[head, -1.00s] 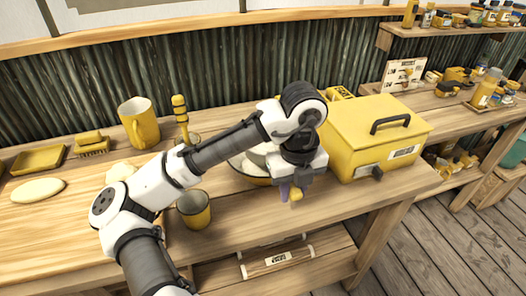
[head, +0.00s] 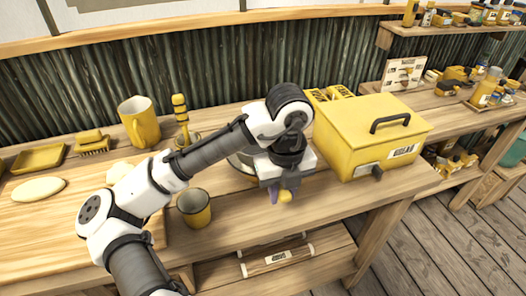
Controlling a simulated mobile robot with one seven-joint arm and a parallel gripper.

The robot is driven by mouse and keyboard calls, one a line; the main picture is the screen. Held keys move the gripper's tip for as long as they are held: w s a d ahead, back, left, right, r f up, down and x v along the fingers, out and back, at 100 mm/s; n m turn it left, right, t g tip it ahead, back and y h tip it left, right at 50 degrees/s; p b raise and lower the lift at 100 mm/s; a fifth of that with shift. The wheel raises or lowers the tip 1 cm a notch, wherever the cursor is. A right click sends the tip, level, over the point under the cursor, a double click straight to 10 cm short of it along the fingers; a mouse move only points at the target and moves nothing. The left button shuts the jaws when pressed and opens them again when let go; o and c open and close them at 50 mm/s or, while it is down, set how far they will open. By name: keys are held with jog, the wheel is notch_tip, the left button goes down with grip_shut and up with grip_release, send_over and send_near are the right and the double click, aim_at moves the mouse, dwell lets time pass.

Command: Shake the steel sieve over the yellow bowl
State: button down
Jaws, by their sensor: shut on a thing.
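My gripper (head: 280,192) is at the front of the bench, left of the yellow toolbox, pointing down. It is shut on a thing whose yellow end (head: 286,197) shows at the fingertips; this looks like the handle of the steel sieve. The rest of the sieve is hidden behind the gripper and arm. A round rim (head: 238,163) shows just behind my forearm, left of the gripper. It seems to belong to the yellow bowl, but most of it is covered. I cannot tell how the sieve sits relative to the bowl.
A yellow toolbox (head: 368,135) stands close right of the gripper. A yellow cup (head: 195,210) stands near the front edge, below my forearm. A yellow mug (head: 139,122), a brush (head: 92,143) and a yellow tray (head: 38,159) are at the back left. Bare wood lies in front of the gripper.

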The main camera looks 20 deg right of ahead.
jog(key=shift+d, duration=0.65)
dwell(0.4)
notch_tip(320, 180, up, 4)
jog(key=p, duration=0.4)
jog(key=shift+r, duration=1)
